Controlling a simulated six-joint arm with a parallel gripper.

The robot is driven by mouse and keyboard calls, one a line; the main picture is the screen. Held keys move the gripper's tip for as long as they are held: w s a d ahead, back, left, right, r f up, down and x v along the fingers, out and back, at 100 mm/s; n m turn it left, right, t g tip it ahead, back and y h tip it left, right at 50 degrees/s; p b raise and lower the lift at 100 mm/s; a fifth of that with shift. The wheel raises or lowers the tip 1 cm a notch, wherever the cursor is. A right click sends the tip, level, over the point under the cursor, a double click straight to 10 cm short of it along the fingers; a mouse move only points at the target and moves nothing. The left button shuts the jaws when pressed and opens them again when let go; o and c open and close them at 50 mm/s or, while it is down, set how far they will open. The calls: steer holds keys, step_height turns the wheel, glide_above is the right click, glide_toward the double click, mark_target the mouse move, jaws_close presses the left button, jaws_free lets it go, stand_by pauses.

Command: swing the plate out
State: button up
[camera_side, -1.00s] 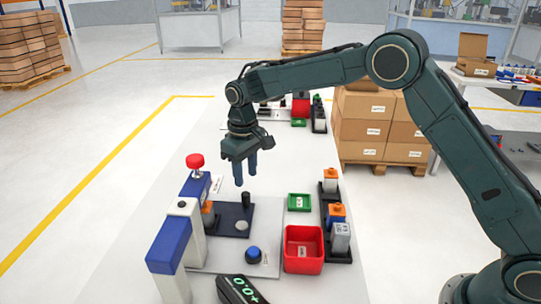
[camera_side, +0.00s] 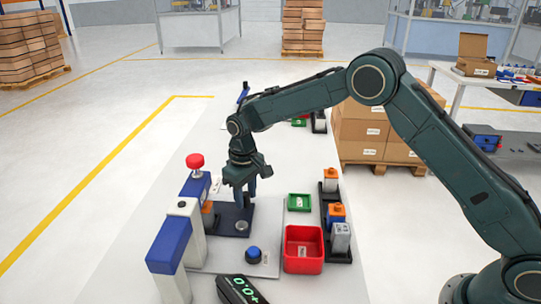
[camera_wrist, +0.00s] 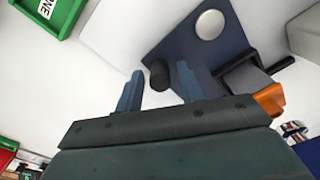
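The dark blue plate (camera_side: 230,221) lies on the light base at the foot of the blue-and-white fixture, with a pale round disc (camera_side: 242,224) on it. It also shows in the wrist view (camera_wrist: 185,50). A black upright knob (camera_wrist: 160,75) stands at the plate's edge. My gripper (camera_side: 245,197) points down over that edge; in the side view its fingers mostly hide the knob. In the wrist view my gripper (camera_wrist: 160,72) is open, with the knob between the two fingertips and gaps on both sides. I cannot tell how deep the fingers reach around it.
The fixture (camera_side: 170,245) with a red knob (camera_side: 195,160) stands left of the plate. A blue button (camera_side: 253,254) is in front. A green tray (camera_side: 299,203), a red bin (camera_side: 303,262) and a black rack (camera_side: 328,225) with blocks stand to the right.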

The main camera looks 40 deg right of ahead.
steer(key=c, duration=0.6)
steer(key=shift+o, duration=0.2)
steer(key=shift+s+d, duration=0.6)
steer(key=shift+s, duration=0.15)
steer(key=shift+s+d, duration=0.1)
steer(key=shift+s, duration=0.05)
steer(key=shift+s+d, duration=0.1)
steer(key=shift+s, duration=0.15)
steer(key=shift+s+d, duration=0.2)
steer(key=shift+s, duration=0.3)
